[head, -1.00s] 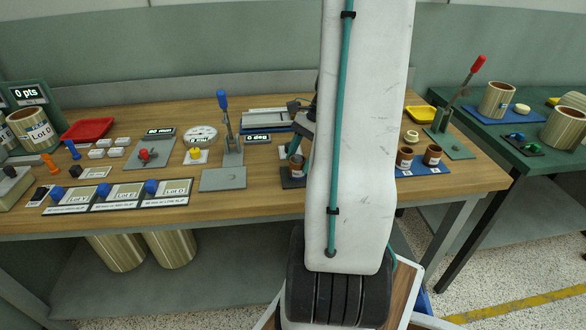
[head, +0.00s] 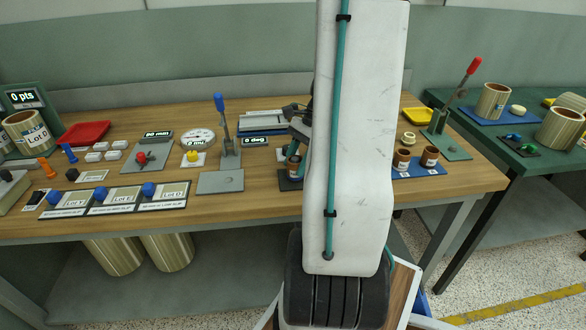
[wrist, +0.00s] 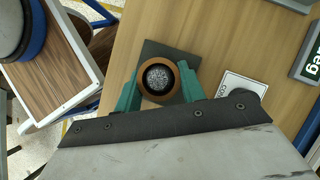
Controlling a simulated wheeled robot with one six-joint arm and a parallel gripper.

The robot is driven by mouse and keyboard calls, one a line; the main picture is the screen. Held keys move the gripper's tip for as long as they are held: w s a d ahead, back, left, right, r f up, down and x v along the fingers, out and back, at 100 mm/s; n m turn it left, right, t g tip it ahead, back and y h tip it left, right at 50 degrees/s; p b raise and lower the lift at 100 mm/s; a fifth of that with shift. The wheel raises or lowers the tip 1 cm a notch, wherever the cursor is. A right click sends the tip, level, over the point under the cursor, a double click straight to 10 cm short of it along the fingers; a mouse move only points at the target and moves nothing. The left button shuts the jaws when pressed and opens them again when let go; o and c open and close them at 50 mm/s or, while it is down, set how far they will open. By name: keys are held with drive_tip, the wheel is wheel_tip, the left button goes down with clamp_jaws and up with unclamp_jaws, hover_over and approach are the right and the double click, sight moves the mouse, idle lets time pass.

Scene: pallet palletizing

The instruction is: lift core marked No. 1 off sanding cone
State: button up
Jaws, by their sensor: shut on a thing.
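The core (wrist: 158,98) shows in the wrist view as a brown ring seen end-on. The sanding cone (wrist: 158,77) shows inside it as a rough grey speckled disc. My gripper (wrist: 160,88) is shut on the core, with a teal finger on each side of it. In the head view the core (head: 292,169) stands upright over a dark base plate (head: 288,185), with my gripper (head: 294,158) around its upper part. The wrist view does not show whether the core is clear of the cone. The No. 1 mark cannot be read.
Two more brown cores (head: 402,160) stand on a blue mat (head: 418,171) to the right. A lever press with a blue handle (head: 219,102) stands to the left. A white label card (wrist: 242,86) lies beside the base plate. My arm hides part of the bench.

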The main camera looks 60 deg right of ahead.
wheel_tip(320, 180, up, 11)
drive_tip(key=shift+r, duration=0.2)
idle(1.7)
